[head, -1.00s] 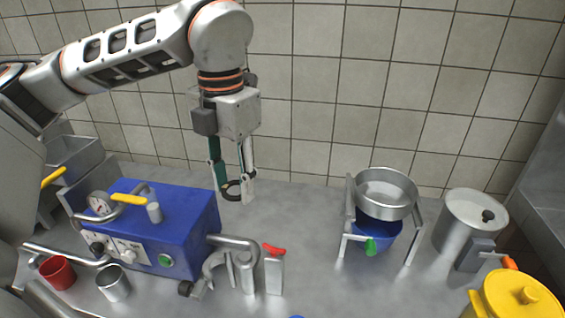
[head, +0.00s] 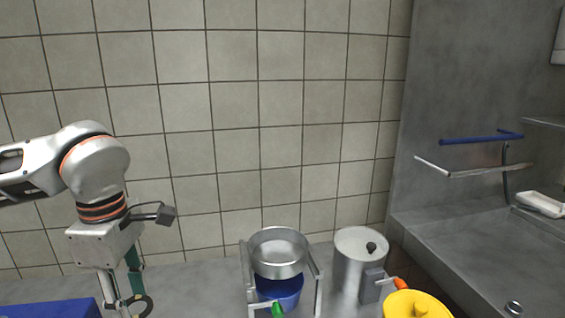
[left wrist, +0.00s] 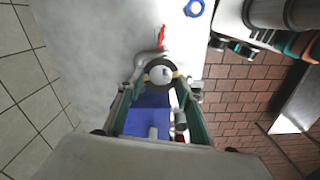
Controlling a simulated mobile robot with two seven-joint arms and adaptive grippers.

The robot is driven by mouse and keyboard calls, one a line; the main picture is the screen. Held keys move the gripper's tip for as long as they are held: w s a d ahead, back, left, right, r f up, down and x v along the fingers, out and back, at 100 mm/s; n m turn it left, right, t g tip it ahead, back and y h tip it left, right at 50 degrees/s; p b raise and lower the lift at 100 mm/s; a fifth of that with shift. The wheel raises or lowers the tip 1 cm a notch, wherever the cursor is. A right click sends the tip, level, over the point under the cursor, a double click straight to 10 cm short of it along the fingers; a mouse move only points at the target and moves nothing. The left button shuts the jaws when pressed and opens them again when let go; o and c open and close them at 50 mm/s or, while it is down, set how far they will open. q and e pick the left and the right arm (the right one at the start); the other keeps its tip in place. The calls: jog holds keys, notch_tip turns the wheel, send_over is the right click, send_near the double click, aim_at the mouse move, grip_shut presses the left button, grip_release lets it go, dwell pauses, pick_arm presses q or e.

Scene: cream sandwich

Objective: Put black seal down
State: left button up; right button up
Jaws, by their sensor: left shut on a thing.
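The black seal (head: 150,304) is a dark ring at the bottom left of the head view. My left gripper (head: 128,303) is shut on it, fingers pointing down, with the ring projecting beside the fingertips. The left wrist view also shows the ring (left wrist: 149,73) between the two fingertips (left wrist: 158,77), with a pale round patch visible through it. The seal appears held above the grey metal counter (head: 195,285); its exact height is hard to tell. My right gripper is in neither view.
A blue machine (head: 45,310) stands below left, also under the gripper in the wrist view (left wrist: 150,122). A metal bowl on a stand (head: 278,250), a steel pot (head: 358,260) and a yellow pot (head: 415,305) stand right. A sink (head: 470,240) is farther right.

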pick_arm(q)
notch_tip(320, 180, down, 6)
jog(key=w+d+m, duration=0.1)
jog(key=m, duration=1.7)
jog(key=shift+w+f, duration=0.2)
jog(key=shift+w, duration=0.15)
jog(key=shift+d, duration=0.1)
